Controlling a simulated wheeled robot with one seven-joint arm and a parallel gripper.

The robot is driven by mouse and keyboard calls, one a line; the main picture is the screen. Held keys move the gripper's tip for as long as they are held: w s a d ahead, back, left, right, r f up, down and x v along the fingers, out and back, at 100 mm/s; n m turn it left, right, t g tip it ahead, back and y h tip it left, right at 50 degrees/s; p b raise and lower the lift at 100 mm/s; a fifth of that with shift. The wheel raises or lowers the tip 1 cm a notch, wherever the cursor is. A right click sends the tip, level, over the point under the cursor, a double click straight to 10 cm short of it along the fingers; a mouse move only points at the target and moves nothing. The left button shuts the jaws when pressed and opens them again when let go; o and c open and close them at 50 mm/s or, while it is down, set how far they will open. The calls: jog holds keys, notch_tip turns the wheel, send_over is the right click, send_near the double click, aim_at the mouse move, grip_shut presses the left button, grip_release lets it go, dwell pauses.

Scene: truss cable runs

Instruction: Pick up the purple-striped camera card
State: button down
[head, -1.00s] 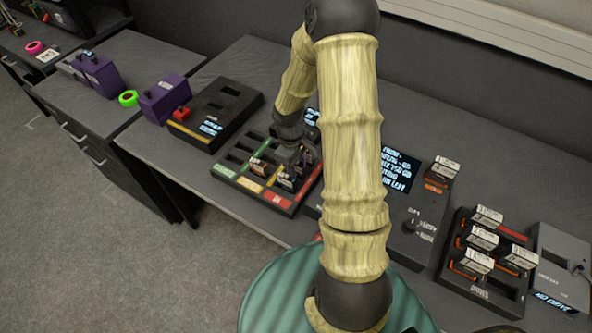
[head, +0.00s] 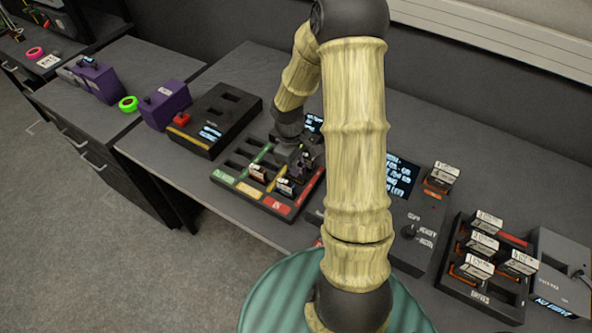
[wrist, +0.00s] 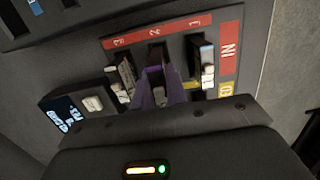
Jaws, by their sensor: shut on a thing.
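In the wrist view, one card (wrist: 207,64) stands in slot 1 and another (wrist: 126,74) at slot 3. In the head view, my gripper (head: 303,166) is over the right part of the card tray (head: 243,190), and my arm hides some of the area.
A black box with a red button (head: 181,119) stands left of the tray. A console with a screen (head: 403,178) is to the right, then a rack (head: 455,280) of several white-labelled drives. Purple boxes (head: 165,105) stand further left.

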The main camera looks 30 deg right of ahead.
notch_tip(320, 180, up, 7)
jog(key=shift+r, duration=0.1)
dwell(0.7)
